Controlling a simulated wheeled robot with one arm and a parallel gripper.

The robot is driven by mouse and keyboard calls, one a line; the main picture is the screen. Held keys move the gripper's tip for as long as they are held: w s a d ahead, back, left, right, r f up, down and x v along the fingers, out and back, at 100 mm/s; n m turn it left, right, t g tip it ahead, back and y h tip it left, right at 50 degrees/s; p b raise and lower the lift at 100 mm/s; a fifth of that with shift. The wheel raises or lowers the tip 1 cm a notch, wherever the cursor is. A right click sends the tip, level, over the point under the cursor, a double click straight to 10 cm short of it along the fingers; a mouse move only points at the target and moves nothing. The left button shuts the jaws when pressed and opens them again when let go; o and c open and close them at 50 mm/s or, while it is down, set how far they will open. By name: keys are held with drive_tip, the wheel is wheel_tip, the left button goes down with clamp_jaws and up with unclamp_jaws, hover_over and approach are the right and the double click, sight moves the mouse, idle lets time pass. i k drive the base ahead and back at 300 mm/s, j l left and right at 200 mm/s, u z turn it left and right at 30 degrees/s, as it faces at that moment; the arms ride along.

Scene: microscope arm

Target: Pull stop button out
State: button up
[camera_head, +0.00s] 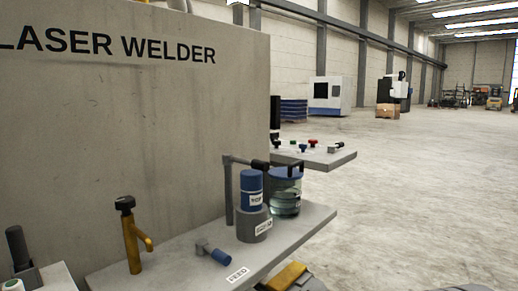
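No button in view has a readable stop label. A small red knob (312,141) sits on a far grey panel (342,156) at the right end of the welder, among several dark, blue and green knobs. It is too small to tell whether it is pushed in or out. At the lower left corner, a round white and green button (13,285) is cut off by the frame edge. My gripper is not clearly seen; a yellow and grey part (287,276) at the bottom edge may be mine, but I cannot tell.
The LASER WELDER wall (140,130) fills the left. Its near grey shelf (180,268) holds a yellow valve (133,235), a blue-capped cylinder (251,188), a glass jar (286,195) and a blue-tipped handle (219,256). Open floor (430,190) lies to the right.

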sight(312, 141)
drive_tip(key=i+l, duration=0.45)
drive_tip(key=l, duration=0.2)
drive_tip(key=i+l, duration=0.45)
drive_tip(key=l, duration=0.15)
